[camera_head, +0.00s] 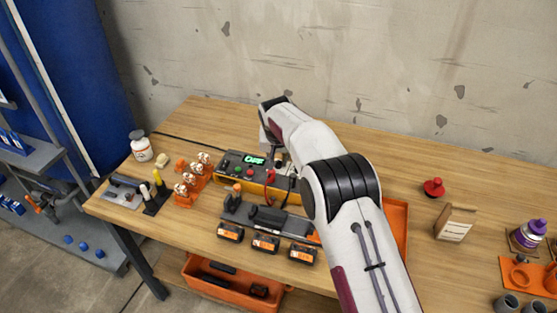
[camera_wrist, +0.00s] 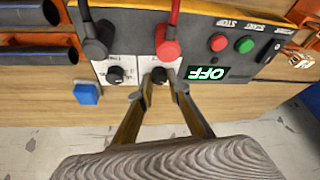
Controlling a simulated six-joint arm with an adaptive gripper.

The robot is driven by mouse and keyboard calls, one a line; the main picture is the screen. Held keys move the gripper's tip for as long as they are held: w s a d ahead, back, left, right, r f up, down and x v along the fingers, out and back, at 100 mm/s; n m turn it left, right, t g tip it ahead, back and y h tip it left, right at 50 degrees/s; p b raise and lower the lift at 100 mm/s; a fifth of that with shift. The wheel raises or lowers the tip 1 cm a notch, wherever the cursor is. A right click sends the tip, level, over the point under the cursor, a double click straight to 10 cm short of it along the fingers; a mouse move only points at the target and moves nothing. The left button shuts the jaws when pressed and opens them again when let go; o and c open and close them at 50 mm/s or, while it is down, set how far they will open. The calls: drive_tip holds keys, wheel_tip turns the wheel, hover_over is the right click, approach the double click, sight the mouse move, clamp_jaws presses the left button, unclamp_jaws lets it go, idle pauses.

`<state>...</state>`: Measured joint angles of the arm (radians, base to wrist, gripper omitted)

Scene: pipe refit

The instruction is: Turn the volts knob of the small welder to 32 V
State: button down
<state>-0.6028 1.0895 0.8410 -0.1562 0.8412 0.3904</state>
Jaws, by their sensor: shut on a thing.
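The small welder (camera_head: 229,168) stands on the wooden bench with a dark panel and a green display (camera_head: 255,160). In the wrist view, which is upside down, the display (camera_wrist: 207,73) reads OFF. Two black knobs sit on white dial plates: one knob (camera_wrist: 115,75) is free, the other knob (camera_wrist: 158,75) is between my fingertips. My gripper (camera_wrist: 160,84) is shut on that second knob. The dial labels are too small to read, so I cannot tell which is volts. In the head view my arm partly covers the welder's right side.
Red and black cable plugs (camera_wrist: 168,45) rise close to the knobs. A red button (camera_wrist: 218,42) and a green button (camera_wrist: 245,45) are beside the display. Orange-marked batteries (camera_head: 265,243) lie in front of the welder. A red knob-like object (camera_head: 434,187) stands on the bench at right.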

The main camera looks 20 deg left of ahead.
drive_tip(key=shift+m+h, duration=0.3)
drive_tip(key=shift+m, duration=0.6)
drive_tip(key=c, duration=1.9)
unclamp_jaws()
drive_tip(key=shift+r, duration=0.1)
drive_tip(key=v, duration=0.7)
drive_tip(key=shift+s, duration=0.2)
drive_tip(key=shift+r, duration=0.15)
